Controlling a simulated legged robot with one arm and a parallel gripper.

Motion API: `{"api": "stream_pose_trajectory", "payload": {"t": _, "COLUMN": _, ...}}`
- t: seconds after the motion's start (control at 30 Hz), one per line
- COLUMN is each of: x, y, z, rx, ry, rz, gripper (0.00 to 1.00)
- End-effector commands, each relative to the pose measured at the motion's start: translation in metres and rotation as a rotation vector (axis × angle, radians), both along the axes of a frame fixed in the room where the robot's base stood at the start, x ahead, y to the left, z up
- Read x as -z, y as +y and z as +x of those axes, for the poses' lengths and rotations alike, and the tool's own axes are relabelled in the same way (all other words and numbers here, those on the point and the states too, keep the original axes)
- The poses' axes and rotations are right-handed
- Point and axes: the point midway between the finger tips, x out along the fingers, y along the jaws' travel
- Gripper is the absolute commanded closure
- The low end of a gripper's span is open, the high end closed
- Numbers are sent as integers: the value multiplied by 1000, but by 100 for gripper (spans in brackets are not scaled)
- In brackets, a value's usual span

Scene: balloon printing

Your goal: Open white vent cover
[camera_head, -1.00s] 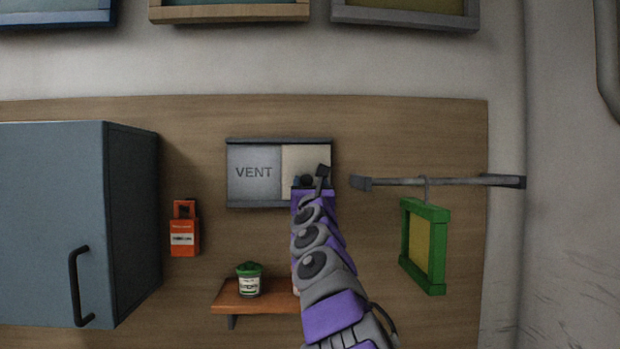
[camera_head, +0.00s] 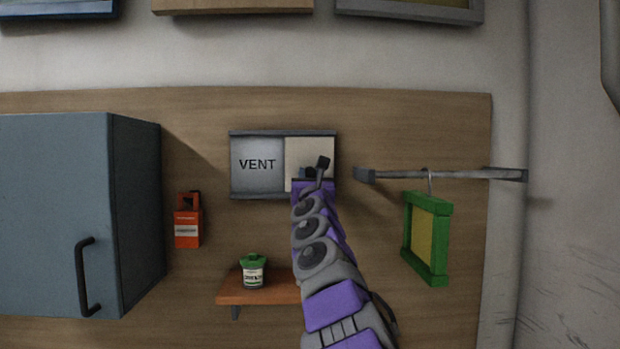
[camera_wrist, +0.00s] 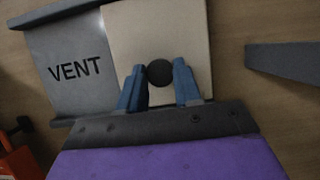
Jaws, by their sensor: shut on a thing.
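The white vent cover (camera_head: 303,153) is a cream panel on the right half of the wall vent frame (camera_head: 284,133), beside the grey plate marked VENT (camera_head: 257,166). In the wrist view the cover (camera_wrist: 150,32) carries a round dark knob (camera_wrist: 159,72). My gripper (camera_wrist: 159,88) has its two blue fingers on either side of the knob, shut on it. In the head view my gripper (camera_head: 312,172) is at the lower part of the cover, and my arm hides its lower edge.
A grey wall rail (camera_head: 450,175) with a green frame (camera_head: 428,240) hanging from it is close to the right. A wooden shelf (camera_head: 228,294) with a green-lidded jar (camera_head: 252,272) is below. A blue-grey cabinet (camera_head: 55,200) and an orange tag-like item (camera_head: 187,225) are at left.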

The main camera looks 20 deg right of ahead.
Motion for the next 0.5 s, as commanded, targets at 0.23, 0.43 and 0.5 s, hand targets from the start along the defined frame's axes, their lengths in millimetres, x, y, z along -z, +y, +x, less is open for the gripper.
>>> {"api": "stream_pose_trajectory", "payload": {"t": 0.23, "x": 0, "y": 1, "z": 0, "rx": -1, "ry": 1, "rz": 0, "gripper": 100}}
{"api": "stream_pose_trajectory", "payload": {"t": 0.43, "x": -4, "y": 28, "z": 8, "rx": -6, "ry": 4, "rz": -3, "gripper": 100}}
{"api": "stream_pose_trajectory", "payload": {"t": 0.5, "x": -5, "y": 44, "z": 12, "rx": -6, "ry": 5, "rz": -2, "gripper": 100}}
